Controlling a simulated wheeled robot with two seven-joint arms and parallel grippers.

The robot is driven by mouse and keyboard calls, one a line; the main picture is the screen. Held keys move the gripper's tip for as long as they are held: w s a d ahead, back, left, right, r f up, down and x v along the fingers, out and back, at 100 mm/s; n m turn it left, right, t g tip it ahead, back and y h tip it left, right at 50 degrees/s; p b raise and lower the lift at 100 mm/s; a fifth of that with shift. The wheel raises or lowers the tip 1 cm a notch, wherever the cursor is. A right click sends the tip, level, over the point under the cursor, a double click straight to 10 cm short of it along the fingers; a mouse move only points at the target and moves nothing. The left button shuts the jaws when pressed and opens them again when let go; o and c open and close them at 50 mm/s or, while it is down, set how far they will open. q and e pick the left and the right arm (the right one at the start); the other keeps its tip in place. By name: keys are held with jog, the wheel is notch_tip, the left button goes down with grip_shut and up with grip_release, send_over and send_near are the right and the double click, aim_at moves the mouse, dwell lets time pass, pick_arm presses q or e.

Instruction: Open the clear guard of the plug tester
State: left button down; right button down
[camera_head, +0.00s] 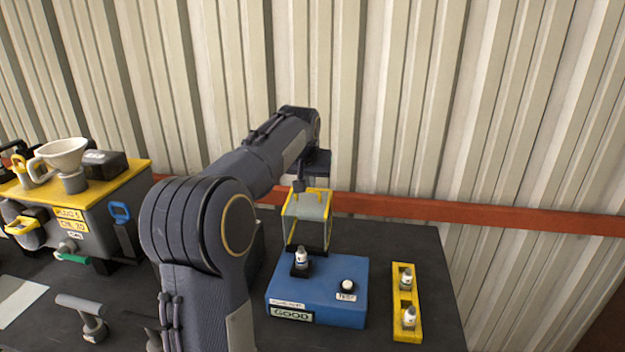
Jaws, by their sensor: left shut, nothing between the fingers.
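The clear guard (305,212), edged in yellow, stands raised at the back of the tester, behind and above the plug, which shows uncovered. My left gripper (299,186) is shut and empty at the guard's upper yellow edge. I cannot tell whether it touches the edge. My left arm hides the bench left of the tester. My right gripper is not in view.
A yellow rack (407,303) with two plugs stands right of the tester. A grey and yellow case (95,215) with a funnel (62,156) is at the left. A grey-handled tool (84,314) lies at front left. An orange rail (430,207) and corrugated wall are behind.

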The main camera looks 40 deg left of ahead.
pick_arm(q)
jog(key=v, duration=0.7)
jog(key=s+d+f+m+h, duration=0.1)
jog(key=s+d+f+h, duration=0.2)
jog(key=s+d, duration=0.6)
jog(key=s+d+f+m+h, duration=0.2)
jog(key=s+d+f+h, duration=0.1)
jog(key=s+d+f, duration=0.5)
jog(key=shift+s+d+f+t, duration=0.15)
jog(key=shift+s+d+t, duration=0.2)
jog(key=shift+s, duration=0.7)
jog(key=c, duration=2)
grip_release()
jog(key=s+d+f+m+h, duration=0.1)
jog(key=s+d+f, duration=0.6)
jog(key=s, duration=0.1)
jog(key=shift+d, duration=0.3)
jog(key=shift+o, duration=1.2)
jog(key=shift+s+d+f, duration=0.15)
jog(key=shift+s+f, duration=0.1)
jog(key=shift+f, duration=0.05)
jog(key=shift+o, duration=1.2)
